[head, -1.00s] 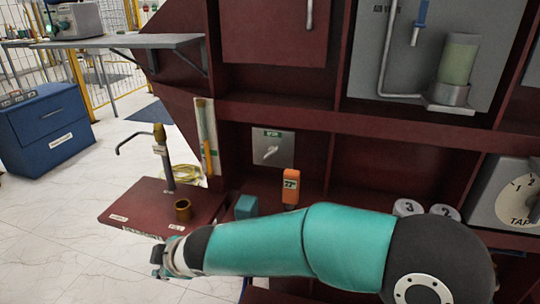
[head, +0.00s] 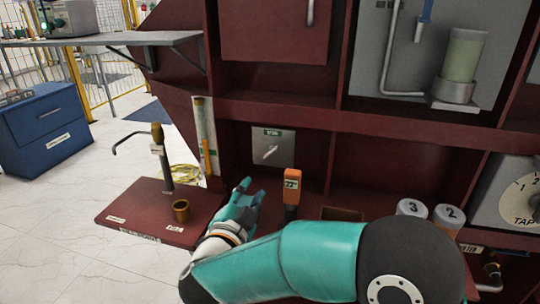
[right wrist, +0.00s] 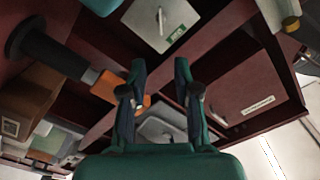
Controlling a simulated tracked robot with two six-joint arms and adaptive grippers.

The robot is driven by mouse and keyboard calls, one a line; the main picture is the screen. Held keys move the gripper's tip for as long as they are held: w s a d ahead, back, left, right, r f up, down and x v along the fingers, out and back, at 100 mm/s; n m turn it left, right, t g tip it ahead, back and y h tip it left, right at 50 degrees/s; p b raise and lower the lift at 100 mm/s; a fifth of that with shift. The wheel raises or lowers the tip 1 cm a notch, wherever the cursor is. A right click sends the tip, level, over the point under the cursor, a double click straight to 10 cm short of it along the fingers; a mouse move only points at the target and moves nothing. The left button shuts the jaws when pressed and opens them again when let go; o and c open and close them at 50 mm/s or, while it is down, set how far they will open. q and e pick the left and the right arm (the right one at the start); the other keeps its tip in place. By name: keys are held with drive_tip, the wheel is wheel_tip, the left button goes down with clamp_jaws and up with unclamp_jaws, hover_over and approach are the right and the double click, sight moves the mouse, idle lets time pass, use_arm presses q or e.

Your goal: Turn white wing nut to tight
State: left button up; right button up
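The white wing nut (head: 270,152) sits on a small grey panel (head: 288,136) with a green label, at the back of a dark red compartment. In the head view its wing looks slanted. In the right wrist view the wing nut (right wrist: 160,20) shows near the top on the grey panel, beyond the fingertips. My right gripper (head: 252,190) is teal, below and in front of the panel, apart from the wing nut. The right wrist view shows its two fingers (right wrist: 160,68) spread with nothing between them. My left gripper is not in view.
An orange device (head: 290,182) stands just right of my right gripper. A red platform (head: 125,210) with a brass cup (head: 181,211) and a hooked rod lies to the left. White cylinders (head: 411,207) marked 3 and 2 stand at right. A red shelf edge (head: 330,120) runs above the panel.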

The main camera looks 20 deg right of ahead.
sight(271, 153)
drive_tip(key=x, duration=1.6)
drive_tip(key=shift+w+d, duration=0.2)
drive_tip(key=shift+w, duration=0.05)
clamp_jaws()
